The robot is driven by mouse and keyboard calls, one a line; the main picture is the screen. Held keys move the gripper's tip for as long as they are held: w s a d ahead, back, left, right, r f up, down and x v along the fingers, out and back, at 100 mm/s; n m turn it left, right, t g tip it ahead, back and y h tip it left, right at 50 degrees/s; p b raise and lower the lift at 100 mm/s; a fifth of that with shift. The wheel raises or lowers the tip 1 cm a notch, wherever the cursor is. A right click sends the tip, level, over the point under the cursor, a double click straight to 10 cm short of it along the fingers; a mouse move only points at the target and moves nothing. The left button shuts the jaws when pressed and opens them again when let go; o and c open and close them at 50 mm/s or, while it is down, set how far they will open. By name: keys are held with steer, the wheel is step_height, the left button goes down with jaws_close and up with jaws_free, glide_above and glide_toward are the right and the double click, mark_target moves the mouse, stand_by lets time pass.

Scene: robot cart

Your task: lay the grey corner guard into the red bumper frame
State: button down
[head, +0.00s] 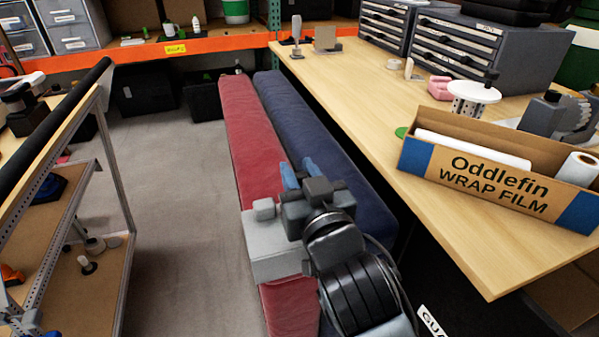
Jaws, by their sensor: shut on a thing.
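The grey corner guard (275,257) is a pale grey blocky piece at the near end of the red bumper frame (252,140), a long padded red bar running away from me. In this view the guard overlaps the red padding; I cannot tell whether it rests on it or is held just above. My gripper (300,172), with blue fingers, is at the guard's right and far side, shut on it. The wrist hides the grip and part of the guard.
A dark blue padded bar (320,145) lies along the red one's right side. A wooden bench (400,120) with a wrap film box (480,170) stands to the right. A shelf cart (75,250) is at the left. The grey floor (175,200) between is clear.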

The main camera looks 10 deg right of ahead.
steer(key=shift+f+b, duration=0.7)
steer(key=shift+f, duration=0.25)
steer(key=c, duration=0.8)
jaws_free()
steer(key=shift+s+d+b, duration=0.15)
steer(key=shift+s+d, duration=0.1)
steer(key=shift+s, duration=1)
steer(key=shift+s+d+b, duration=0.1)
steer(key=shift+s+d, duration=0.2)
steer(key=shift+s, duration=1)
steer(key=shift+s+d+b, duration=0.15)
steer(key=shift+s+d, duration=0.1)
steer(key=shift+s, duration=1)
